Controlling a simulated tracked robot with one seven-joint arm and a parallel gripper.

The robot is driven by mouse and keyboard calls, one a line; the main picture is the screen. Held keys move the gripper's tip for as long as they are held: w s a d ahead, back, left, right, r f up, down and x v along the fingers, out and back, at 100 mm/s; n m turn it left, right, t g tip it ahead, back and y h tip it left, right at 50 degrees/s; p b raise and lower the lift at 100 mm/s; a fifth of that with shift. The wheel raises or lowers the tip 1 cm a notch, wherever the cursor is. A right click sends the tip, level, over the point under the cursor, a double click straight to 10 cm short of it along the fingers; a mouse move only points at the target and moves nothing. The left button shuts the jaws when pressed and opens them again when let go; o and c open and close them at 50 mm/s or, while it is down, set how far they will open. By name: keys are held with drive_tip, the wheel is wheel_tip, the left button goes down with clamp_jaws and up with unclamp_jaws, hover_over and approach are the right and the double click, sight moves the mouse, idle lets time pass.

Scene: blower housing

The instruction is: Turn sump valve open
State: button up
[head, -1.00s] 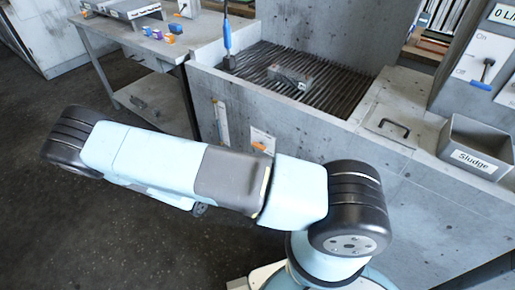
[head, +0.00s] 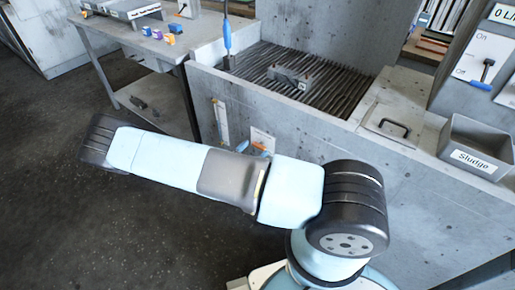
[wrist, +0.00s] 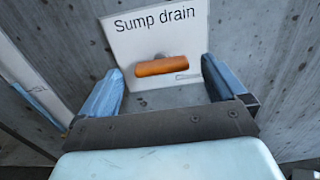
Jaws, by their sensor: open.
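The sump valve has a short orange handle (wrist: 162,66) on a white plate labelled "Sump drain" (wrist: 155,28). The handle lies about horizontal in the wrist view. My gripper (wrist: 163,72) is open, with one blue finger to the left of the handle and one to the right. Neither finger clearly touches it; the exact depth is hard to tell. In the head view the plate (head: 263,137) shows on the front of the concrete housing, and my arm hides its lower part and most of my gripper.
The concrete wall (head: 330,150) stands close to my arm. Above it are a slatted grate (head: 300,90) with a grey block on it, a lid with a black handle (head: 395,127) and a bin labelled "Sludge" (head: 476,158). A side table (head: 130,45) stands at upper left.

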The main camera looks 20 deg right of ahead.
drive_tip(key=shift+x, duration=1.05)
drive_tip(key=shift+c, duration=0.3)
